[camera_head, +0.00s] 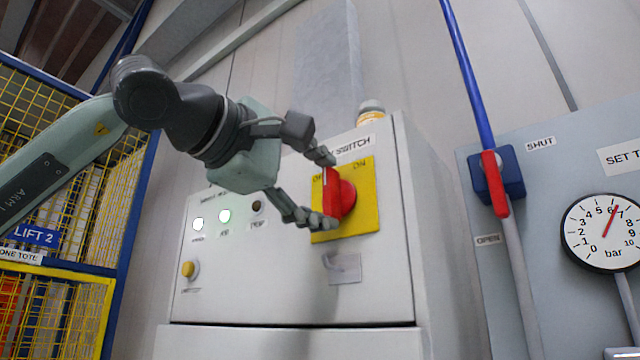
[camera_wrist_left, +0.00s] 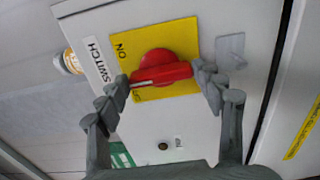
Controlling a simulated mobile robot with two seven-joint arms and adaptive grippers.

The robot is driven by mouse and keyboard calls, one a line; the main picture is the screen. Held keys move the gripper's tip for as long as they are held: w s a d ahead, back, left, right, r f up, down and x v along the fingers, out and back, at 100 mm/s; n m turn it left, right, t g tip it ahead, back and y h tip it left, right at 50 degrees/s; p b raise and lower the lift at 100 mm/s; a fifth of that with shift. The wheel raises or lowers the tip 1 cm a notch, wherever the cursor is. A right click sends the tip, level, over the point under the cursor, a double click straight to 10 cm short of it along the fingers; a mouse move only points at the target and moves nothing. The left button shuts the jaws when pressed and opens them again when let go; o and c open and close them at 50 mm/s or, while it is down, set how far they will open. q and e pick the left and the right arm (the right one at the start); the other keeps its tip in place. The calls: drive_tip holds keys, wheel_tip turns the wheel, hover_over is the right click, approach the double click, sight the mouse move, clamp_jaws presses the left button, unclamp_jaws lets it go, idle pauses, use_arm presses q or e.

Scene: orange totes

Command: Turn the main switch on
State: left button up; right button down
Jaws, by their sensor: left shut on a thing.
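The main switch is a red rotary handle (camera_head: 347,196) on a yellow plate (camera_head: 367,205) on the front of a light grey cabinet. The plate is marked OFF at its upper left and ON at its upper right. My left gripper (camera_head: 334,190) is shut on the handle, with one finger at each end. The left wrist view shows the red handle (camera_wrist_left: 162,66) between the two fingers. Its white pointer line lies nearer the OFF mark, which a finger partly covers, than the ON mark. My right gripper is not in view.
A yellow mesh cage (camera_head: 50,110) stands farther left. A panel at right carries a red-handled valve (camera_head: 495,185) and a pressure gauge (camera_head: 604,233).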

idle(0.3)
use_arm(q)
drive_tip(key=o, duration=1.2)
drive_tip(key=shift+c, duration=0.2)
drive_tip(key=shift+s, duration=0.15)
drive_tip(key=v, duration=1.2)
